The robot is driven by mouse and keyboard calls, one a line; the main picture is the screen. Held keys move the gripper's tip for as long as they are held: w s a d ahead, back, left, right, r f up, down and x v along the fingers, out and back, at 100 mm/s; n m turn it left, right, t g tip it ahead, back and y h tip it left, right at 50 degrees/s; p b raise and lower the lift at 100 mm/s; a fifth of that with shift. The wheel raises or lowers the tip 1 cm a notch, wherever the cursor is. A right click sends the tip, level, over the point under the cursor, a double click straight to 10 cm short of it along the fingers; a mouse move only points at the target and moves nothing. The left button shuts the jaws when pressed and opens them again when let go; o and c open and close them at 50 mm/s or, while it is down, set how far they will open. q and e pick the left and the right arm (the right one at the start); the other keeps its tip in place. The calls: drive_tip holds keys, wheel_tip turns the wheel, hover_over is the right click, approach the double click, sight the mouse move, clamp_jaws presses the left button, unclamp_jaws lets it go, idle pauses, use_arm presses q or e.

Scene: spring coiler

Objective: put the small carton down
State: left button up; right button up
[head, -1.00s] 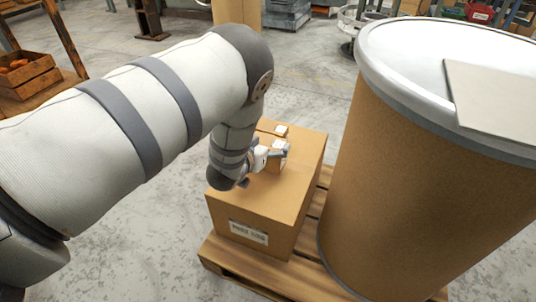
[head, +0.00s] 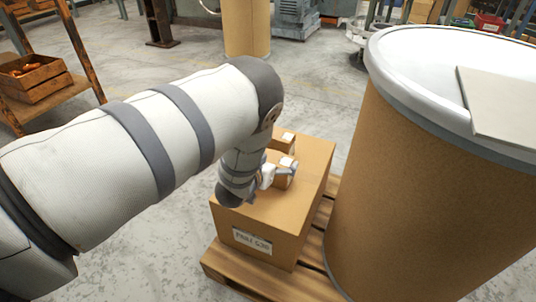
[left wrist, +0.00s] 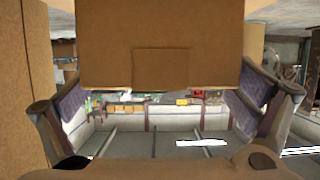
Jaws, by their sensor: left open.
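The small carton (head: 287,171), brown with a white label, is on top of the large cardboard box (head: 262,213), partly hidden by my left gripper. My left gripper (head: 281,174) is low over the box top, its fingers around the carton. In the left wrist view the carton (left wrist: 163,45) fills the upper middle, between and ahead of the open fingers of my left gripper (left wrist: 163,103). Whether the fingers touch its sides is hard to tell. My right gripper is not in view.
Another small carton (head: 284,141) sits behind on the same box. The box stands on a wooden pallet (head: 240,276) beside a large brown drum (head: 415,190) with a grey sheet (head: 500,98) on its lid. A wooden crate (head: 35,80) is on a shelf at left.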

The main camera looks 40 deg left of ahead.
use_arm(q)
drive_tip(key=p+v, duration=0.4)
drive_tip(key=v, duration=0.8)
drive_tip(key=s+d+f+g, duration=0.2)
drive_tip(key=s+f+g, duration=0.25)
drive_tip(key=s, duration=0.55)
drive_tip(key=s+d+f+m+g+h, duration=0.1)
drive_tip(key=s+d+f+g, duration=0.3)
drive_tip(key=s, duration=0.6)
drive_tip(key=s+a+f+g, duration=0.1)
drive_tip(key=s+f+g, duration=0.2)
drive_tip(key=s+f, duration=0.5)
drive_tip(key=s+d+r+g, duration=0.2)
drive_tip(key=s+r+g, duration=0.1)
drive_tip(key=s, duration=0.6)
drive_tip(key=s+d+r+m+g+h, duration=0.1)
drive_tip(key=s+d+r+g, duration=0.1)
drive_tip(key=s, duration=0.7)
drive_tip(key=s+d+r+g+h, duration=0.1)
drive_tip(key=s+r+g, duration=0.3)
drive_tip(key=s, duration=0.5)
drive_tip(key=shift+d+r, duration=0.2)
drive_tip(key=shift+d, duration=0.6)
drive_tip(key=shift+w+r, duration=0.1)
